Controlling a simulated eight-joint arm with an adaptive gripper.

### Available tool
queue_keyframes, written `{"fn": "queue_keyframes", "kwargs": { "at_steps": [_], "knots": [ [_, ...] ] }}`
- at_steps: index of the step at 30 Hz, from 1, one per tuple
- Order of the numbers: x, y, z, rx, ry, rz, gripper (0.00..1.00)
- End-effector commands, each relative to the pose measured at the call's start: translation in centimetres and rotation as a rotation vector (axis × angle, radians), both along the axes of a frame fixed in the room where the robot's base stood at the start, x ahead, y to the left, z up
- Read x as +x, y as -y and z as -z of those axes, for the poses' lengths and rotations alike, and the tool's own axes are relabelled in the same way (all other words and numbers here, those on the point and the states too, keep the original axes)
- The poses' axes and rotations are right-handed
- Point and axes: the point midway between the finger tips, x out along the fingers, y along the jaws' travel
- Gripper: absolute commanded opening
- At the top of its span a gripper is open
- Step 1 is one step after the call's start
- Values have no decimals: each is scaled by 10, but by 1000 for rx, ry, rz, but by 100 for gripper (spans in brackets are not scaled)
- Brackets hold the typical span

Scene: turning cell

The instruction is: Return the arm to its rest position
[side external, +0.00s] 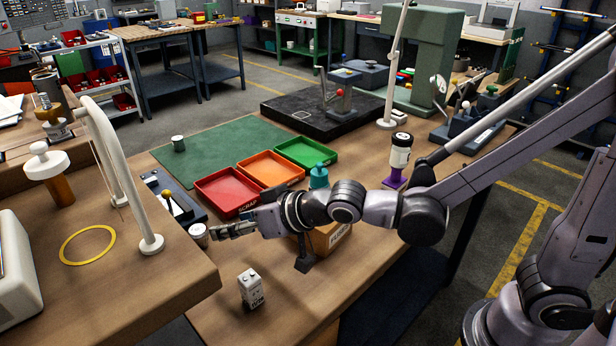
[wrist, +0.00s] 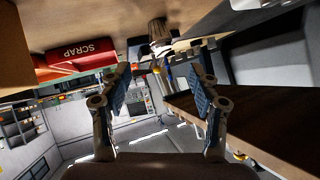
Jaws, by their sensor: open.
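My arm reaches in from the right in the side external view, with its wrist low over the front workbench (side external: 215,315). My gripper (side external: 218,232) points left, beside a small metal cylinder (side external: 199,235); I cannot tell from this view whether they touch. In the wrist view my gripper (wrist: 162,92) shows two fingers spread apart with nothing between them. The picture there is turned over, with the bench along the top. The cylinder (wrist: 159,32) appears above and beyond the fingertips.
Red (side external: 228,192), orange (side external: 270,168) and green (side external: 308,152) trays stand behind the gripper. A cardboard box (side external: 330,238) is under the wrist. A small white block (side external: 251,288) stands in front. A white post frame (side external: 150,243) rises at left.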

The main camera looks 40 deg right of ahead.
Motion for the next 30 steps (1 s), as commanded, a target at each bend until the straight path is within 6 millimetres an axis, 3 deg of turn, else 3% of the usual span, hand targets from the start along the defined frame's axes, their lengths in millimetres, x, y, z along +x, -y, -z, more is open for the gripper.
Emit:
{"fn": "queue_keyframes", "kwargs": {
  "at_steps": [8, 15, 30],
  "knots": [
    [49, 14, -15, -28, -118, -87, 62],
    [88, 26, -63, 16, -127, -271, 62],
    [123, 51, -152, 103, 48, -465, 62]
  ]
}}
